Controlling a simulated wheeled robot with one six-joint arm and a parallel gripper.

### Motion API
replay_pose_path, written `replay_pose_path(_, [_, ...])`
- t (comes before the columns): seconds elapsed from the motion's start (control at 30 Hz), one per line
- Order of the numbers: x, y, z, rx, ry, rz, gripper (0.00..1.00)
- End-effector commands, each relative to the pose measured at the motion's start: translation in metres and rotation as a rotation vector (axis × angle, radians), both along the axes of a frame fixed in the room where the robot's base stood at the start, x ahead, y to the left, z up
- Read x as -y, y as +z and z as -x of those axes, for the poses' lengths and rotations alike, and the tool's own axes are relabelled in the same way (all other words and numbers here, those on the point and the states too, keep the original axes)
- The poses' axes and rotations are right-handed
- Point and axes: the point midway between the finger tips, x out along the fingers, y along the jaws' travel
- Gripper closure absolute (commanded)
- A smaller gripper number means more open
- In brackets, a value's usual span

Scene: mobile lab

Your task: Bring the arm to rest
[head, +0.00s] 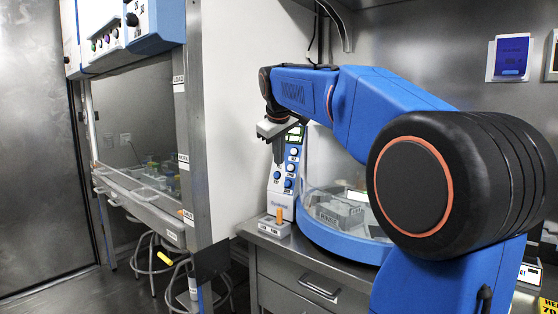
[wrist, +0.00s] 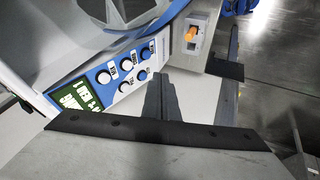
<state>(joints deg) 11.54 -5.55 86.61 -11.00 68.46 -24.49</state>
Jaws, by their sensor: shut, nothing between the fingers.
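My blue arm reaches from the right side of the head view, bent, with its wrist turned down above the bench. My gripper (head: 278,158) points downward in front of the blue-and-white control panel (head: 292,165) of a machine. In the wrist view my gripper (wrist: 161,88) shows its two dark fingers together, with nothing between them. The panel's knobs and green display (wrist: 73,99) lie beyond the fingers to the left. I cannot tell the exact gap between the fingers and the panel.
A small box with an orange switch (head: 279,216) stands at the bench's left end. A clear-walled blue machine (head: 330,235) holds a container marked RINSE. A fume hood (head: 140,190) stands at left, with stools beneath. Open floor (head: 60,295) lies at lower left.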

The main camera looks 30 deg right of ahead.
Motion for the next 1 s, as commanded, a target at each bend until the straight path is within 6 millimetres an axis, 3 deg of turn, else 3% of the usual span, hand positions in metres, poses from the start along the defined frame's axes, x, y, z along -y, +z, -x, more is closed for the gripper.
replay_pose_path(0.77, [-0.001, -0.001, 0.002, 0.001, 0.000, -0.002, 1.00])
replay_pose_path(0.87, [-0.009, -0.007, 0.013, 0.002, -0.001, -0.014, 1.00])
replay_pose_path(1.0, [-0.033, -0.029, 0.048, 0.004, -0.010, -0.054, 1.00])
